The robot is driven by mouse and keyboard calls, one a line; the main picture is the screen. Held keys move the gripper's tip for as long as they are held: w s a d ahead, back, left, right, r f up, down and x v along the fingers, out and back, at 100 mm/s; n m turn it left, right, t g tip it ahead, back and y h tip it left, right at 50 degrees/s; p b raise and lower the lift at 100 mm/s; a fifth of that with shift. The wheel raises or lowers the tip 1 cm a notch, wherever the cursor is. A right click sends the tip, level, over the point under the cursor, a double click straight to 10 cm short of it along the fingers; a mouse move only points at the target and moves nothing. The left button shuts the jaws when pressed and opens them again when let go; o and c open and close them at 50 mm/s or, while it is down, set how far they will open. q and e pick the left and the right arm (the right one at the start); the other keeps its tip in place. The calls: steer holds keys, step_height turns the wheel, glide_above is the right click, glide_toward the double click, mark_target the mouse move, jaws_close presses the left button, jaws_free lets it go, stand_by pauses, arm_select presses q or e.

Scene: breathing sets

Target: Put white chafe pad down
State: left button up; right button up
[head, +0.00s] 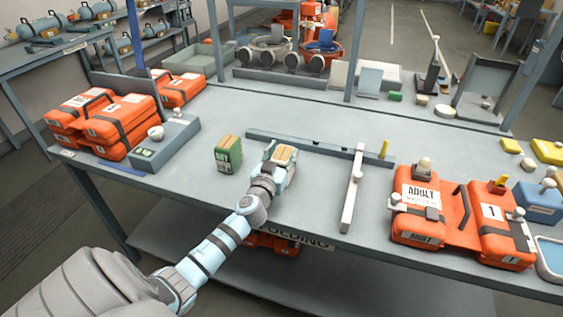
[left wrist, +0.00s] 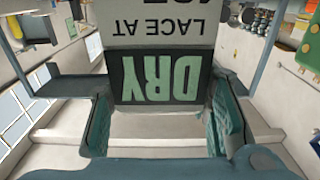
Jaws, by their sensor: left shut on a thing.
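My left gripper (head: 280,168) reaches over the middle of the bench and is shut on a small labelled block (head: 283,153). The block shows a tan and whitish top in the head view. In the left wrist view it (left wrist: 160,78) sits between my teal fingers (left wrist: 162,125), with a white part and a dark part reading "DRY" in pale green. I cannot tell whether this block is the white chafe pad, or whether it touches the bench. No other thing is clearly a white chafe pad. My right gripper is not in view.
A green box (head: 228,154) stands just left of the held block. A low dark rail (head: 320,145) runs behind, and a white bar (head: 352,190) lies to the right. Orange packs stand at left (head: 128,125) and right (head: 460,220). Bare bench (head: 210,195) lies at front left.

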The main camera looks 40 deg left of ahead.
arm_select(q)
steer(key=shift+f, duration=0.1)
steer(key=shift+f, duration=0.1)
steer(key=o, duration=1.5)
steer(key=shift+r+p, duration=0.2)
steer(key=shift+p, duration=0.1)
steer(key=b+v, duration=0.1)
steer(key=v, duration=1.1)
steer(key=shift+b, duration=0.3)
